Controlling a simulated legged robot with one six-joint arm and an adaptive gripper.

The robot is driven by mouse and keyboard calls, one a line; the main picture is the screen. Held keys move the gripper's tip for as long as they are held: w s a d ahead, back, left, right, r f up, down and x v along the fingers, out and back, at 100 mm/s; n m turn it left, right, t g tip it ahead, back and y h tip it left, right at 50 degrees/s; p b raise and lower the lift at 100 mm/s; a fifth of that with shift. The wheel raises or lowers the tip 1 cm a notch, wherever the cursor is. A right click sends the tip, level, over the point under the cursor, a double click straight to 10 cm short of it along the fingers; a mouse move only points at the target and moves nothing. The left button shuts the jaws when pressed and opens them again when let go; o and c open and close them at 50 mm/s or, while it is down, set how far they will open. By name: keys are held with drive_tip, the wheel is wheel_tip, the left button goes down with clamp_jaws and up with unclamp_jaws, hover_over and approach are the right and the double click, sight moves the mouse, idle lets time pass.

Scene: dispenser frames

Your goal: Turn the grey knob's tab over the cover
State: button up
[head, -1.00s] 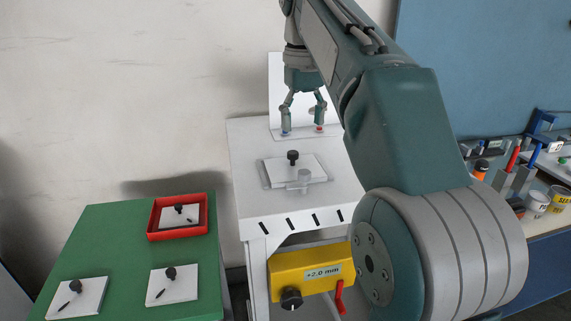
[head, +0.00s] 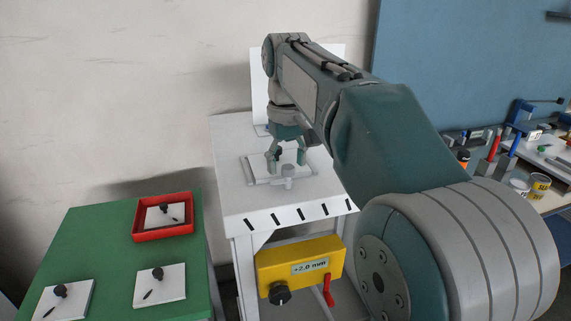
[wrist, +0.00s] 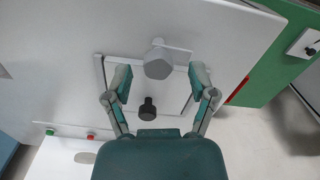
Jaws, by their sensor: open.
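The grey knob (head: 288,171) stands at the near edge of the cover on the white bench. In the wrist view the grey knob (wrist: 158,62) has a pale flat tab (wrist: 176,44) that points away from the cover. The cover (wrist: 174,102) is a white plate with a black knob (wrist: 148,107) on it, seated in a grey frame. My gripper (wrist: 160,77) is open, one finger on each side of the grey knob's line in the wrist view. In the head view my gripper (head: 287,158) is low over the cover and hides its black knob. Contact cannot be told.
A green table (head: 102,248) at left holds a red tray (head: 163,232) and white plates with black knobs. A yellow box (head: 300,262) marked +2.0 mm is under the bench. Green (wrist: 50,132) and red (wrist: 90,136) buttons lie behind the cover.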

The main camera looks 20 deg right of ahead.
drive_tip(key=shift+d+f, duration=0.35)
drive_tip(key=shift+a, duration=0.35)
drive_tip(key=c, duration=0.9)
clamp_jaws()
drive_tip(key=shift+d, duration=0.1)
